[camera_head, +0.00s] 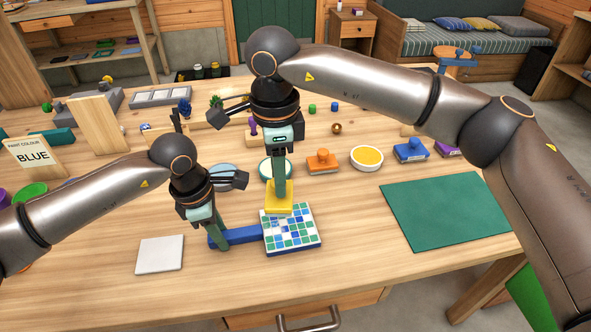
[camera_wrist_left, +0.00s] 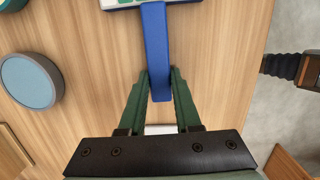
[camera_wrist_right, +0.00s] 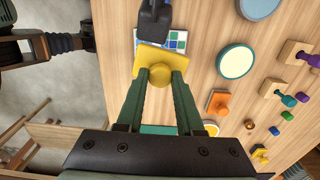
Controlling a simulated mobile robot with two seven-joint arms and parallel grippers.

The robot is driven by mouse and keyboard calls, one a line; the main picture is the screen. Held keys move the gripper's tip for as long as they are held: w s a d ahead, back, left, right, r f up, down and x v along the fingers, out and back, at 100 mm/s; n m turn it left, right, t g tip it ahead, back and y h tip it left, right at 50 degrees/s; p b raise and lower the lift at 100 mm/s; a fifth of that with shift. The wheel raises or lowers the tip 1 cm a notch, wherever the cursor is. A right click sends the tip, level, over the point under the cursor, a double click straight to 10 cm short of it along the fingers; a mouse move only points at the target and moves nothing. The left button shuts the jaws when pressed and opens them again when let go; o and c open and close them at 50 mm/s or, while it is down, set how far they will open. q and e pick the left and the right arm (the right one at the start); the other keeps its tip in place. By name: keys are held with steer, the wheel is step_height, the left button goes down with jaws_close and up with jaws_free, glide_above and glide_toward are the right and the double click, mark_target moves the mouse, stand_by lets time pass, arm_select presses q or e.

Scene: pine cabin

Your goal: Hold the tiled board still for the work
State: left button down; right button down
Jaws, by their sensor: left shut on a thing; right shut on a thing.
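The tiled board (camera_head: 296,239) lies on the table, with blue, green and white squares and a blue handle (camera_head: 243,236) out to its left. My left gripper (camera_head: 222,240) is shut on the handle; its fingers sit on both sides of the handle (camera_wrist_left: 156,50) in the left wrist view. My right gripper (camera_head: 279,184) is shut on the round knob of a yellow tool (camera_head: 279,203). The yellow tool is over the board's far left part and hides some squares; I cannot tell if it touches them. The knob (camera_wrist_right: 161,76) shows between the fingers in the right wrist view.
A white square (camera_head: 160,254) lies at the front left, and a green mat (camera_head: 445,213) at the right. Behind the board are a round dish (camera_head: 265,169), an orange-handled block (camera_head: 322,162) and a yellow-filled bowl (camera_head: 367,157). A BLUE sign (camera_head: 34,154) stands left. The front is clear.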

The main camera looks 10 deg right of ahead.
mark_target(281, 204)
steer(key=shift+f, duration=3.8)
steer(key=shift+w+d+f, duration=0.1)
steer(key=shift+d+f, duration=0.1)
steer(key=shift+d, duration=1.35)
steer(key=shift+a, duration=1.5)
steer(key=shift+r, duration=4.15)
steer(key=shift+f, duration=0.15)
